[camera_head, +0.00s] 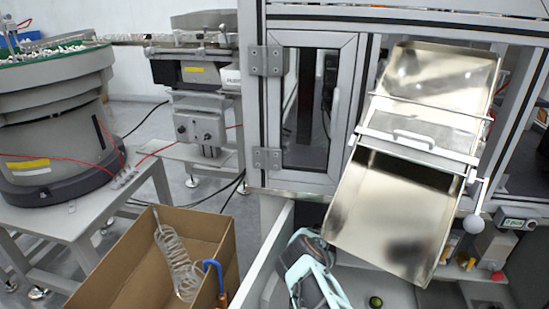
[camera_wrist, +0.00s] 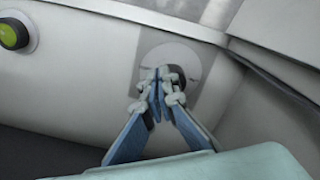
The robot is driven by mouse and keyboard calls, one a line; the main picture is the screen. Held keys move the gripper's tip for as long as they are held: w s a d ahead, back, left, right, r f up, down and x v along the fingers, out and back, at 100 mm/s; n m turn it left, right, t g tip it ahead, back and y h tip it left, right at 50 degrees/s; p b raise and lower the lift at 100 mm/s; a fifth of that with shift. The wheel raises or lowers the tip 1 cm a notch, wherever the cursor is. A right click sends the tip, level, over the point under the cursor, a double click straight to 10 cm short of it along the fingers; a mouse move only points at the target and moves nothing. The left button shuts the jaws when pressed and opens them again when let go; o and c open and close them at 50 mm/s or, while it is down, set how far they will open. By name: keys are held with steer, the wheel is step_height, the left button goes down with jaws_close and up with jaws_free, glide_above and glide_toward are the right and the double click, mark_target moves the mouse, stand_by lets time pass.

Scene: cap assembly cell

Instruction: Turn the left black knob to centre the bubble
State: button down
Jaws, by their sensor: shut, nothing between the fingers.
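A dark knob (camera_wrist: 179,72) on a round pale plate shows in the wrist view, partly hidden behind my fingertips. My gripper (camera_wrist: 164,82) is shut and empty, its blue fingers close together in front of the knob. I cannot tell whether they touch it. A round yellow-green disc in a black ring (camera_wrist: 11,34) sits at the upper left of the wrist view. It also shows in the head view (camera_head: 376,302). No bubble can be made out in it. In the head view the pale blue and black gripper body (camera_head: 311,272) is at bottom centre, below the tilted metal chute; its fingertips are hidden.
A tilted metal chute (camera_head: 392,205) hangs close to the right of my gripper. A framed cabinet door (camera_head: 312,100) stands behind. A cardboard box (camera_head: 114,268) with clear coiled tubing is at left. A small display unit (camera_head: 516,221) and a red button (camera_head: 497,276) are at right.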

steer(key=shift+f, duration=2.4)
steer(key=shift+w+a, duration=0.15)
